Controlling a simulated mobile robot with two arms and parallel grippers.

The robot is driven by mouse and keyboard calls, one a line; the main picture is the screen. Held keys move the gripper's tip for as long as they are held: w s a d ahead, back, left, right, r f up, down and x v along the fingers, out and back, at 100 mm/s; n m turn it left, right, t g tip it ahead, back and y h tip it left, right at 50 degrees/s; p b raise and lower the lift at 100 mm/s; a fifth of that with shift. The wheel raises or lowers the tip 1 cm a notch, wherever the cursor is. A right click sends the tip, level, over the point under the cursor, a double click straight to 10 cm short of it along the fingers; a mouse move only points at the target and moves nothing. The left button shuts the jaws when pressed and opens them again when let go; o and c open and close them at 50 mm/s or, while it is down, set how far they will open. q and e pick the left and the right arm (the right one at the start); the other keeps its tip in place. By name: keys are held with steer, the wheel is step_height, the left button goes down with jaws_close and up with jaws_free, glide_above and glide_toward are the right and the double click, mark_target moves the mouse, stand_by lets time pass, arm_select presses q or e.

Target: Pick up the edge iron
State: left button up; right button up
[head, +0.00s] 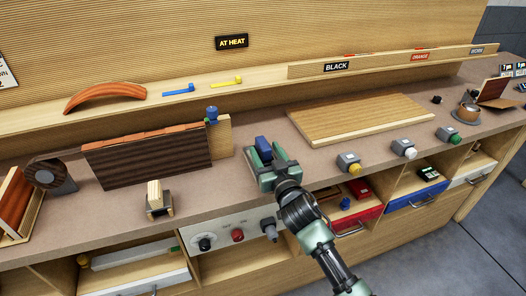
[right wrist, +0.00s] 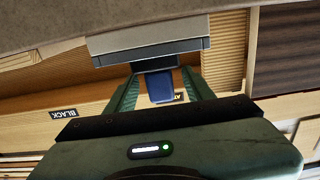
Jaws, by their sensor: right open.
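The edge iron shows as a blue handle (head: 263,143) on the worktop near the middle of the head view. In the right wrist view the blue handle (right wrist: 162,86) sits between my fingers, below a dark block and a wide grey plate (right wrist: 150,45). My right gripper (head: 266,158) is open around the handle, with one finger on each side. Whether the fingers touch it cannot be told. The gripper hides the lower part of the iron in the head view. My left gripper is not in view.
A dark panel with an orange-brown top edge (head: 147,165) stands left of the gripper, with a blue-topped clamp (head: 211,116) at its end. A pale board (head: 358,117) lies to the right. A sign reads "AT HEAT" (head: 231,42).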

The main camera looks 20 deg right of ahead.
steer(key=shift+w+a, duration=0.1)
steer(key=shift+w, duration=1.05)
jaws_close()
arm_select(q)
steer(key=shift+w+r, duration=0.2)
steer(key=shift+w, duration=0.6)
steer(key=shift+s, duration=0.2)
